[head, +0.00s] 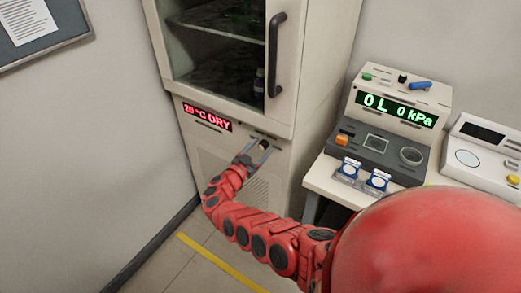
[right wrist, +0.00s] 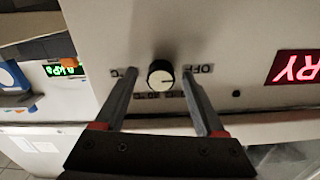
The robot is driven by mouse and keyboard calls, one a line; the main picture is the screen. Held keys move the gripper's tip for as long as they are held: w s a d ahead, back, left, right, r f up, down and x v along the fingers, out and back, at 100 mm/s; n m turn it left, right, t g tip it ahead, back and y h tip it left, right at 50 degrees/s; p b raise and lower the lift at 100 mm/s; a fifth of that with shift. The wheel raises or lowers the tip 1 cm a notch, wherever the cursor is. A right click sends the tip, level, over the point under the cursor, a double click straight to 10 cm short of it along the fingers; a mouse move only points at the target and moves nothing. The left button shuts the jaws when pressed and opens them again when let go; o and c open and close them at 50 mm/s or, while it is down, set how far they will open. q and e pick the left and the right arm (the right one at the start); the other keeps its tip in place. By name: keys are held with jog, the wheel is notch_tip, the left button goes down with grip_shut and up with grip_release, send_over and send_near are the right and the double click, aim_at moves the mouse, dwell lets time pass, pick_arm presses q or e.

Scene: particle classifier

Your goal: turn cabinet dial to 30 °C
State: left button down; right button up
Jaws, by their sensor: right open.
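The cabinet (head: 225,60) stands at the back, its glass door closed. Its red display (head: 207,116) appears to read 20 °C DRY; part of it shows upside down in the right wrist view (right wrist: 295,67). The dial (right wrist: 160,78) is a small round knob with a pale face and black rim on the panel below the door, with labels around it, including OFF. My right gripper (head: 257,150) is open at the dial, one finger on each side of it. In the right wrist view gaps show between the fingers and the knob. My left gripper is not in view.
A table at the right bears a device (head: 392,115) with a green display reading 0L 0 kPa and a white instrument (head: 482,150). Small blue-and-white items (head: 378,180) sit at its front. The floor left of my arm is clear.

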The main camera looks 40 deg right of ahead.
jog(key=shift+w+d, duration=0.1)
jog(key=shift+d, duration=0.1)
grip_shut()
dwell(0.3)
